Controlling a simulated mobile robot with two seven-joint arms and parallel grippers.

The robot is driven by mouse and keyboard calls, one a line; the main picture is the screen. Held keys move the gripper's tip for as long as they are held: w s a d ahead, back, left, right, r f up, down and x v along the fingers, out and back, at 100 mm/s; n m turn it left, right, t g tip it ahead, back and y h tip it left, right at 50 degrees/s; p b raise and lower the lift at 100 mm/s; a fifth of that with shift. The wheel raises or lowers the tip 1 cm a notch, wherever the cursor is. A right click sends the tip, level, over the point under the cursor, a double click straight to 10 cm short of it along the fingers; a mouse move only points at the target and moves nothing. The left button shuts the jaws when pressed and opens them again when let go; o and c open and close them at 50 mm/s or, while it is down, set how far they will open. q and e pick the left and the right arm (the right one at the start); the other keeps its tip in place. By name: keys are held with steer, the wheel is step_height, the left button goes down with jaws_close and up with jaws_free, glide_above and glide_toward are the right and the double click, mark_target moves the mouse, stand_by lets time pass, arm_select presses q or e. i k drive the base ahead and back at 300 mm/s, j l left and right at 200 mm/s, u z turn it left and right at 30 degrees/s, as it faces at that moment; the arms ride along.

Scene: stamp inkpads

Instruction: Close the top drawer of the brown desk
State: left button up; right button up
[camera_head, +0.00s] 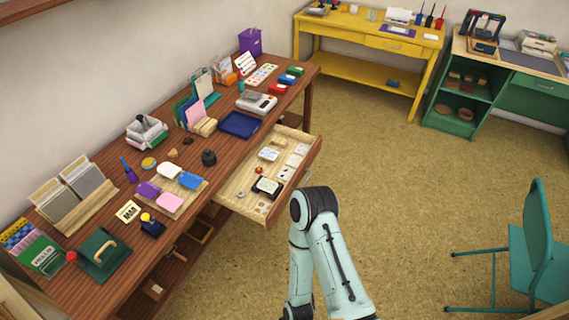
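The brown desk (236,143) runs diagonally along the left wall, its top crowded with stationery. Its top drawer (243,205) is pulled out towards the room, with a light wooden inside. In the drawer lie a dark-framed inkpad (267,187), a small red item (259,170) and several pale cards or pads. No gripper fingers are in view.
A yellow table (350,62) stands at the back wall and a green desk (455,112) at the right. A teal chair (535,245) is at the lower right. The tan floor (400,180) between them is clear.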

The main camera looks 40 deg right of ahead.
mark_target(298, 151)
steer(key=z, duration=1.55)
steer(key=i+j+z, duration=0.1)
steer(key=i, duration=0.1)
